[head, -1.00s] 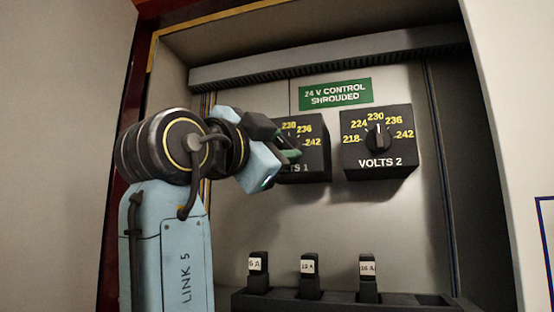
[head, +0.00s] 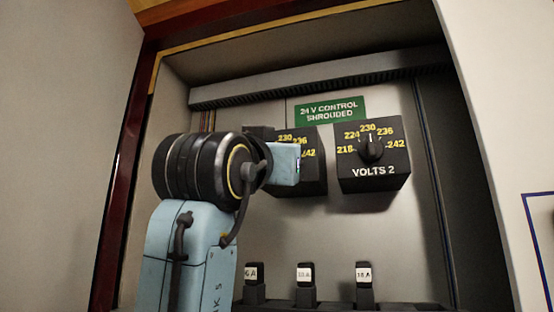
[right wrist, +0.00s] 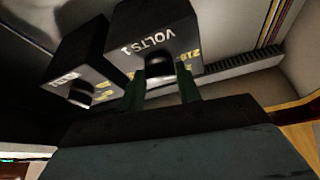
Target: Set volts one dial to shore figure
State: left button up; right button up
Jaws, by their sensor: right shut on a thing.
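The VOLTS 1 box (head: 314,178) is black with yellow figures; 230, 236 and 242 show in the head view. My right wrist covers its dial and left part there. In the right wrist view the same box (right wrist: 160,22) is above my right gripper (right wrist: 161,88). The green fingers are shut on the dark VOLTS 1 dial (right wrist: 158,69), one on each side. Where its pointer stands is hidden. My left gripper is not in view.
The VOLTS 2 box (head: 372,184) stands to the right, its dial (head: 371,148) pointing near 230. A green sign (head: 330,111) reads 24 V CONTROL SHROUDED. Several labelled breakers (head: 305,290) stand below. Cabinet walls close in both sides.

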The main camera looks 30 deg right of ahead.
dwell(0.5)
jog(key=o, duration=1)
jog(key=shift+c, duration=0.2)
jog(key=b+v, duration=0.4)
jog(key=v, duration=0.9)
jog(key=shift+s, duration=0.15)
